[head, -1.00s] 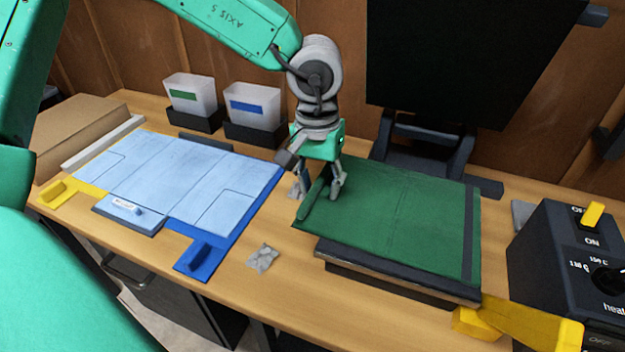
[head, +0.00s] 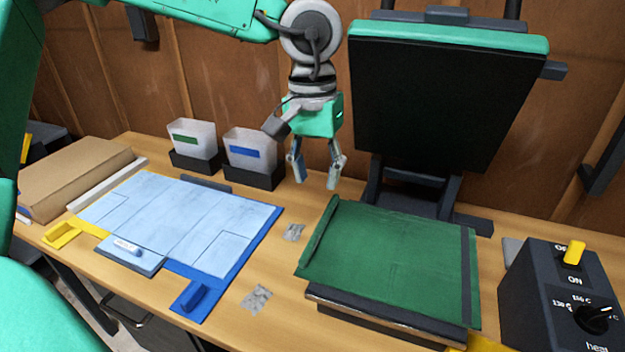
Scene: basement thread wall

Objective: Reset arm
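My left gripper (head: 316,180) hangs in the air in front of the wooden wall, its fingers pointing down. The fingers are apart with nothing between them. It is above the back edge of the green sheet (head: 392,258), clear of it. The green sheet lies flat on the dark lower plate (head: 385,318) of a press, with a raised rolled strip along its left edge. My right gripper is not in the head view.
The press's raised black plate (head: 440,100) stands behind the green sheet. A black control box (head: 556,300) is at right. A light-blue sheet (head: 180,225) on a blue board, two bins (head: 250,155) and a cardboard box (head: 75,175) are at left. Grey scraps (head: 256,299) lie between.

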